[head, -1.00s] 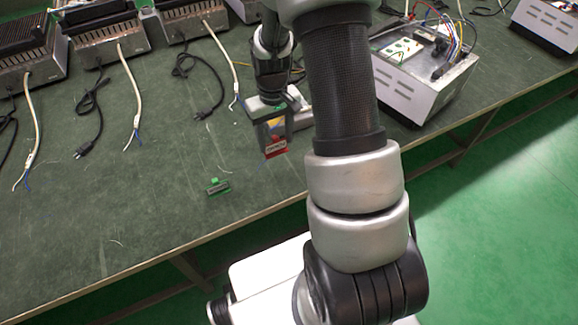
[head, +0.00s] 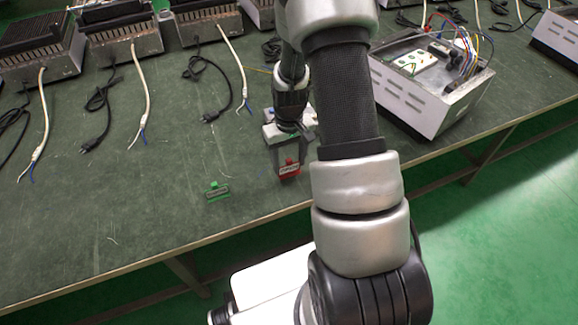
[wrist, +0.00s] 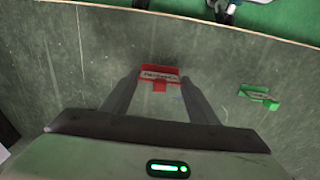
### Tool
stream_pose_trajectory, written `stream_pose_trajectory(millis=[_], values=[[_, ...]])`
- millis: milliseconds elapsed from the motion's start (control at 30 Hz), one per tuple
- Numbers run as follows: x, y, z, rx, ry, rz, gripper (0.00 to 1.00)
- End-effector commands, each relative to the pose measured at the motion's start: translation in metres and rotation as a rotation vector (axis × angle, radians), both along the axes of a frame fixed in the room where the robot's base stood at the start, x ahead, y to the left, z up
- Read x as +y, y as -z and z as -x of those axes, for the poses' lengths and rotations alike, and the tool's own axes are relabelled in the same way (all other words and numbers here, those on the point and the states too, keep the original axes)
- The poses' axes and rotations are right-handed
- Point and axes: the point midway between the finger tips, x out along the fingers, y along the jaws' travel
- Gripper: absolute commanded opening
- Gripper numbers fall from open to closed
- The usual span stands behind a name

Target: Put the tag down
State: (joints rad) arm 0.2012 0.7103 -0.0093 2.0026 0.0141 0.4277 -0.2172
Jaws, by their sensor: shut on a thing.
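A red tag with a pale label strip (head: 289,172) is between the fingertips of my gripper (head: 287,165) near the table's front edge. In the wrist view the red tag (wrist: 160,76) lies between the two grey fingertips (wrist: 158,84), and my gripper is shut on it. The tag is low over the green table; I cannot tell whether it touches the surface. A green tag (head: 217,190) lies on the table to the left of my gripper. It also shows at the right in the wrist view (wrist: 258,96).
Several heating units (head: 120,45) with loose cables stand along the back left. An open metal box with wires (head: 432,82) stands at the right. The table (head: 130,200) is clear around the green tag; its front edge is close to my gripper.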

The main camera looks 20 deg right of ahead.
Motion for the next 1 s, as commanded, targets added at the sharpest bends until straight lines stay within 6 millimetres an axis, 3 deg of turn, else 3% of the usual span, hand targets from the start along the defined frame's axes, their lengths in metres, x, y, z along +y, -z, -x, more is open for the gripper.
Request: stream_pose_trajectory(millis=[100,500,533,600,1000], values=[[0.0,0.02,0.0,0.002,0.0,0.0,0.33],[0.0,0.026,0.0,0.001,0.0,0.0,0.33],[0.0,0.024,0.0,0.0,0.0,0.0,0.59],[0.0,0.024,0.0,0.0,0.0,0.0,0.71],[0.0,0.016,0.0,-0.001,0.0,0.0,0.72]])
